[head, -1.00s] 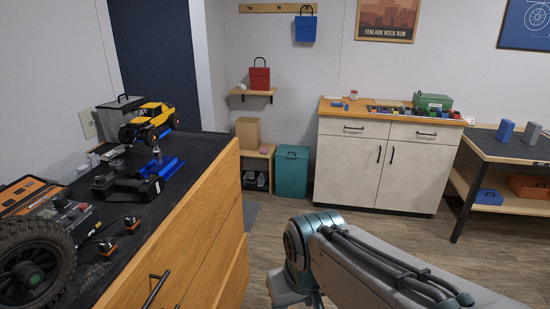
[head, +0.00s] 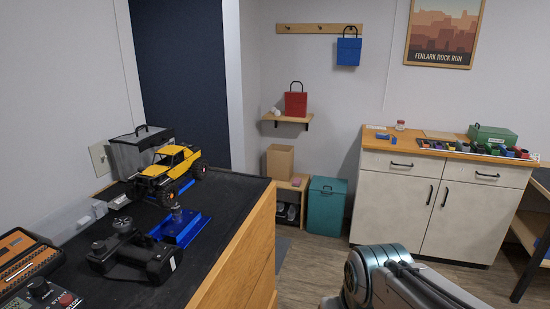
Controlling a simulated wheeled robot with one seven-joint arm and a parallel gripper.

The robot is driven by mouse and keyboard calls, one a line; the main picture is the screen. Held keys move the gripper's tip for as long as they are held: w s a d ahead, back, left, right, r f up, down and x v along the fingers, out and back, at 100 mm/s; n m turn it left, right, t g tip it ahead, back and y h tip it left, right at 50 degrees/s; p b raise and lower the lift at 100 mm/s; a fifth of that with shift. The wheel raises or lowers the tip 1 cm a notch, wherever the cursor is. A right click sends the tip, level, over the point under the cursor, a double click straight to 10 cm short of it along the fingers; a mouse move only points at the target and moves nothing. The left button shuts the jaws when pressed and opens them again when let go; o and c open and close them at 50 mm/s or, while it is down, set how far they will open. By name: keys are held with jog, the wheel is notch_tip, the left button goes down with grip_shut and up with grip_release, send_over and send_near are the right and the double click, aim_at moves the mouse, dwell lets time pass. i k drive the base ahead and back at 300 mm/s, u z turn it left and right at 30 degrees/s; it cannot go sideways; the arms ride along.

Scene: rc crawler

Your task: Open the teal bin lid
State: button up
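The teal bin (head: 325,212) stands on the floor against the far wall, between a small wooden shelf unit and the white cabinet. Its teal lid (head: 328,186) is on top and looks shut, with a small dark handle or latch at its front edge. My arm shows at the bottom right, well in front of the bin and apart from it. My gripper is outside the picture.
A black-topped wooden bench (head: 240,220) with a yellow crawler (head: 170,172) fills the left side. The white cabinet (head: 400,205) stands right of the bin. The small shelf unit (head: 292,195) with a cardboard box (head: 280,161) is left of it. Wood floor (head: 315,262) lies clear before the bin.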

aim_at(321, 184)
jog(key=z, duration=0.3)
jog(key=i, duration=1.6)
jog(key=z, duration=0.35)
jog(key=i, duration=2.5)
